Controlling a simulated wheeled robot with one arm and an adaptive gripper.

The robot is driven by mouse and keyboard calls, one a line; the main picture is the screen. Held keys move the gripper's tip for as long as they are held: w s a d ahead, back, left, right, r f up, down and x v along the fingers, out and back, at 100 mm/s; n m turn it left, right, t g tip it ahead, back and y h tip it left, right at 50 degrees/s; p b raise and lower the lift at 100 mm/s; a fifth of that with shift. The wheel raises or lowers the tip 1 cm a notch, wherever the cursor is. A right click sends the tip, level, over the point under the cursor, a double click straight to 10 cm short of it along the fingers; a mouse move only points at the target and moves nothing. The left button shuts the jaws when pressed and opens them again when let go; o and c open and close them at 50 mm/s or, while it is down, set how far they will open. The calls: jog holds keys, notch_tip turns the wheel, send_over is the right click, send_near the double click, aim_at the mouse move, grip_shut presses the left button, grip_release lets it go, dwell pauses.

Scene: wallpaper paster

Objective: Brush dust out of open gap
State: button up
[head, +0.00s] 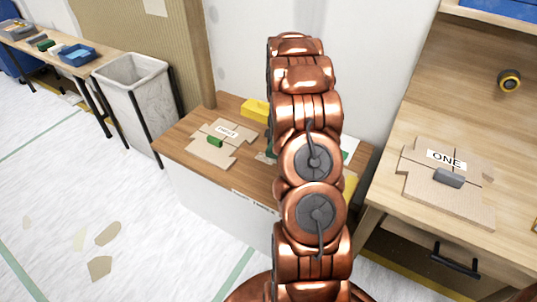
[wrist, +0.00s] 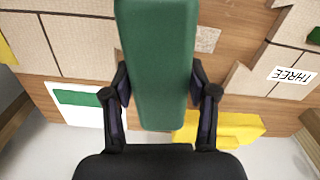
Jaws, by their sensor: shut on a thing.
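My gripper (wrist: 158,88) is shut on a long green block-shaped tool (wrist: 157,40), seen in the wrist view. The tool lies between both fingers and runs up past the top edge; whether it has bristles is hidden. Below it are tan board panels (wrist: 80,40) with thin seams between them. A speckled greyish patch (wrist: 207,39) lies right of the tool; I cannot tell if it is dust. A board labelled THREE (wrist: 292,75) is at the right, and in the head view (head: 207,150) it carries a green block (head: 215,141). My arm hides the gripper in the head view.
A yellow block (head: 255,110) stands at the back of the low wooden cabinet top (head: 180,145). A white card with a green stripe (wrist: 78,98) lies near the boards. The right table holds a board labelled ONE (head: 420,188) with a grey block (head: 449,178). A bin (head: 135,90) stands left.

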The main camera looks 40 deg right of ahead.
jog(key=shift+s+d+f+m+b, duration=0.15)
jog(key=shift+f+m, duration=0.2)
jog(key=shift+f, duration=0.5)
jog(key=shift+s+a+f+m+b, duration=0.15)
jog(key=shift+f+m, duration=0.15)
jog(key=shift+f, duration=0.6)
jog(key=shift+s+d+f+m+b, duration=0.15)
jog(key=shift+f+m, duration=0.2)
jog(key=shift+f, duration=0.5)
jog(key=shift+w, duration=0.1)
jog(key=shift+f, duration=1.4)
dwell(0.9)
jog(key=shift+r, duration=0.25)
dwell(0.7)
jog(key=shift+f, duration=0.15)
dwell(0.3)
jog(key=shift+w+a, duration=0.2)
jog(key=shift+w, duration=0.45)
jog(key=shift+w+a, duration=0.25)
jog(key=shift+w, duration=0.4)
jog(key=shift+w+a, duration=0.2)
jog(key=shift+w, duration=0.45)
jog(key=shift+w+a, duration=0.2)
jog(key=shift+w, duration=0.45)
jog(key=shift+w+a, duration=0.2)
jog(key=shift+w, duration=0.45)
jog(key=shift+s, duration=0.1)
